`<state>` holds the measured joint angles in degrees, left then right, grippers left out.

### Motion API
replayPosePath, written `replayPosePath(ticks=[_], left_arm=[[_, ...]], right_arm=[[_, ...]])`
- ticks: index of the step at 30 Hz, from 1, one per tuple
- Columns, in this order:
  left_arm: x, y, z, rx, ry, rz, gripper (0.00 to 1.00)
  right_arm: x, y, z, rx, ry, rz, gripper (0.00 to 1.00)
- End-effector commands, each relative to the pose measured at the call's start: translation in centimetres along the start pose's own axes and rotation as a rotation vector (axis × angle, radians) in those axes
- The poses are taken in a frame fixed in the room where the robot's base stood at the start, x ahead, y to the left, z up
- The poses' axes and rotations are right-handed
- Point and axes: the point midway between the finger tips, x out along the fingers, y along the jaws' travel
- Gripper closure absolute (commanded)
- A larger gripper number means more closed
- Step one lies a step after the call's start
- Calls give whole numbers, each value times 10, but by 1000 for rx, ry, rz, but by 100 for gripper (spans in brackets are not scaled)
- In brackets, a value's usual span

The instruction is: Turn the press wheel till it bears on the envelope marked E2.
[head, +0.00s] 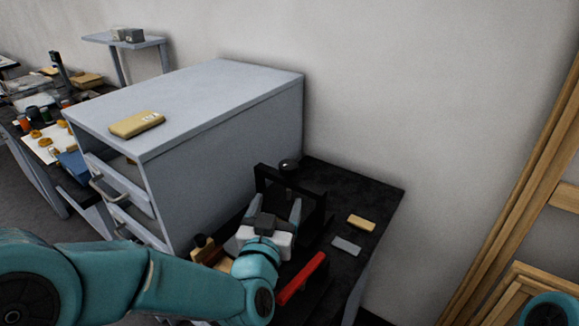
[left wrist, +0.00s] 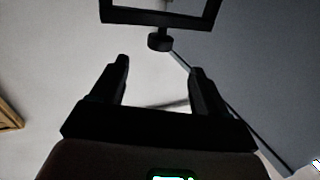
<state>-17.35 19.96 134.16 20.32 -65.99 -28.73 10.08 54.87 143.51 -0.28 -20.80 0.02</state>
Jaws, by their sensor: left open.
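The press is a black upright frame (head: 262,178) on the dark table, with a round dark wheel (head: 289,166) on top. My left gripper (head: 281,206) is in front of the frame, below the wheel in the head view, and hides part of the press. In the left wrist view its fingers (left wrist: 160,68) are apart and empty. That view also shows the black frame (left wrist: 160,17) and the round wheel (left wrist: 160,41) beyond the fingertips, apart from them. I cannot make out an envelope under the press. My right gripper is out of view.
A grey drawer cabinet (head: 225,85) stands left of the press. A tan packet (head: 137,124) with an unreadable pale mark lies on it. A red bar (head: 302,278), a tan block (head: 361,223) and a grey block (head: 346,246) are right of my gripper. A wooden frame (head: 520,200) stands at right.

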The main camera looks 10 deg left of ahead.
Motion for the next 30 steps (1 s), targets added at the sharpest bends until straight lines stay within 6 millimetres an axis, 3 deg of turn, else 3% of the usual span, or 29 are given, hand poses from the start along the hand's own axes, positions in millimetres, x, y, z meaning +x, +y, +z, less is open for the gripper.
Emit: replayPosePath(ticks=[9, 15, 21, 30], left_arm=[[78, -1, -2, 0, -1, -1, 25], [117, -1, -1, 0, 0, 0, 25], [136, -1, 0, 0, -1, 0, 25], [137, -1, 0, 0, -1, 0, 25]], right_arm=[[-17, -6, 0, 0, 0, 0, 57], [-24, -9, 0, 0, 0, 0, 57], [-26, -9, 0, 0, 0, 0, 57], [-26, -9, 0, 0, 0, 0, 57]])
